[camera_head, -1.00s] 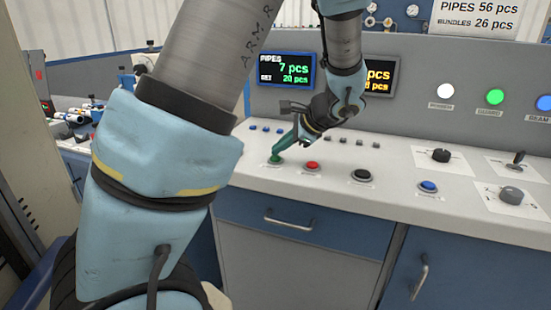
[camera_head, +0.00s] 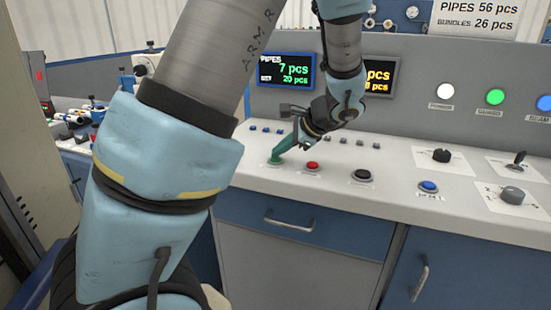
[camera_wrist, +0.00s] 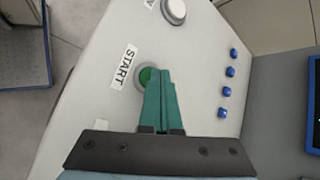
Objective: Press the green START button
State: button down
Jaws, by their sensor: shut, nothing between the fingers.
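The green START button (camera_wrist: 145,77) sits on the white console top, beside a white label reading START (camera_wrist: 123,67). In the wrist view my gripper (camera_wrist: 159,75) has its green fingers together, with nothing between them, and their tips overlap the button's right side. In the head view my gripper (camera_head: 277,156) points down and left, its tips over the button's place. The fingers hide most of the button there. I cannot tell how far the button is pressed in.
A red button (camera_head: 312,166), a black button (camera_head: 362,175) and a blue button (camera_head: 428,186) stand to the right on the console top (camera_head: 335,180). Small blue buttons (camera_wrist: 229,72) form a row behind. The pipe display (camera_head: 286,70) reads 7 pcs.

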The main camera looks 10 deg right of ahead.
aim_at(280, 160)
jog(key=shift+r+p, duration=0.7)
jog(key=shift+r, duration=0.1)
notch_tip(280, 160, up, 5)
jog(key=p, duration=0.4)
jog(key=shift+r, duration=0.1)
dwell(0.5)
